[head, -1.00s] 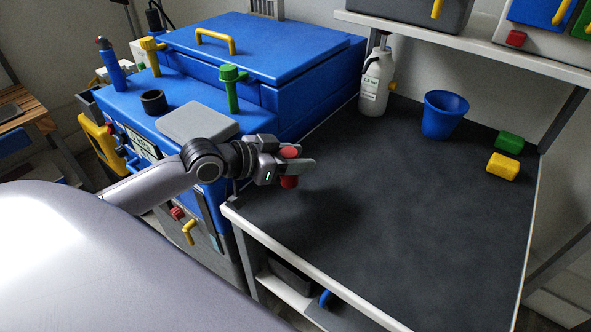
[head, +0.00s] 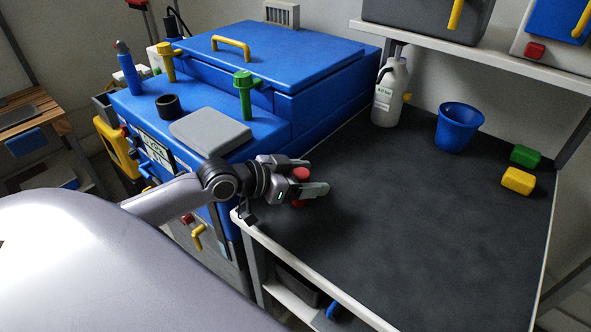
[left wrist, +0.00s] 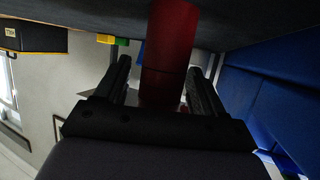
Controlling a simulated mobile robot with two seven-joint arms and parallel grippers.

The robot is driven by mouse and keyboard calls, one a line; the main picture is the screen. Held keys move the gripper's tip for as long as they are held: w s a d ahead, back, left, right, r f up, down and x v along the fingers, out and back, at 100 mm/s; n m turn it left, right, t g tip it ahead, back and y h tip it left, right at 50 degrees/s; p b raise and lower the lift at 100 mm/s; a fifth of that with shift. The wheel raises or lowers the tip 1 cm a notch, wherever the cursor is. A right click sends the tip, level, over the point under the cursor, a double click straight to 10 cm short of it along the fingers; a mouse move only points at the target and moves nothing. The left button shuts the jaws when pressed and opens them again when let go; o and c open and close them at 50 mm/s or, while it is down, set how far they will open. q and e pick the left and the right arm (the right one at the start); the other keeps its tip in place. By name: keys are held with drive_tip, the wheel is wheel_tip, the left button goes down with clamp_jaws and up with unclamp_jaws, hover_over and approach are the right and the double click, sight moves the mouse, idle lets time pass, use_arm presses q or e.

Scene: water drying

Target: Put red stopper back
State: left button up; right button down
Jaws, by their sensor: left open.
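The red stopper (head: 300,203) is between the fingers of my left gripper (head: 306,187), near the front left edge of the dark worktop. The gripper is open around it, and a finger hides the stopper's middle in the head view. In the left wrist view the stopper (left wrist: 170,45) stands out as a red cylinder between the two black fingers (left wrist: 165,85), reaching up to the dark surface at the top. I cannot tell whether the stopper touches the worktop or both fingers. My right gripper is not in view.
A blue machine (head: 280,115) stands to the left, with a black ring (head: 168,105), a grey pad (head: 210,130) and a green clamp (head: 243,95). On the worktop (head: 420,240) are a white bottle (head: 388,95), blue cup (head: 459,128), and green (head: 525,156) and yellow (head: 517,181) blocks. Its middle is clear.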

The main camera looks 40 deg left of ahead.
use_arm(q)
drive_tip(key=p+v, duration=0.1)
drive_tip(key=v, duration=0.7)
drive_tip(key=shift+s+a, duration=0.15)
drive_tip(key=shift+p+v, duration=0.7)
drive_tip(key=shift+v, duration=1.1)
drive_tip(key=shift+r, duration=0.1)
